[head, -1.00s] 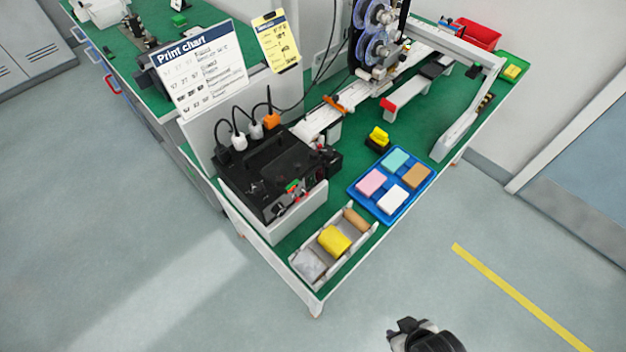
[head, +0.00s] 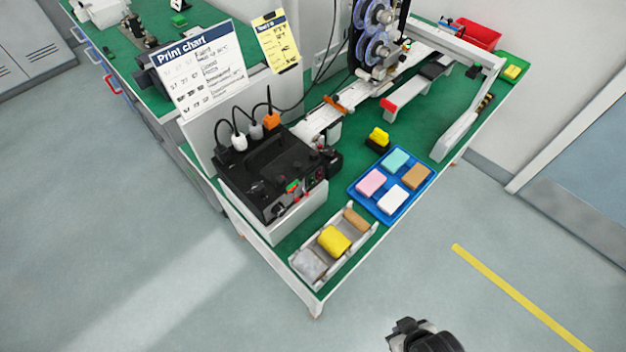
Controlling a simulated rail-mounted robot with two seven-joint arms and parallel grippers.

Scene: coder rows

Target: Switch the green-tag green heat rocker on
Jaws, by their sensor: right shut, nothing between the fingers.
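The black coder unit (head: 262,172) stands on a white stand at the near left corner of the green bench. Its front panel faces the lower right. A small green part (head: 292,186) and red parts show on that panel; I cannot make out which is the green-tag heat rocker or how it is set. My right gripper (head: 392,332) shows at the bottom edge, over the floor, well apart from the bench and the unit. It is shut and empty. My left gripper is not in view.
A blue tray (head: 379,213) with coloured blocks and a white tray (head: 299,252) with a yellow item lie right of and in front of the unit. A print chart (head: 199,72) stands behind it. Open floor (head: 420,270) lies between my gripper and the bench.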

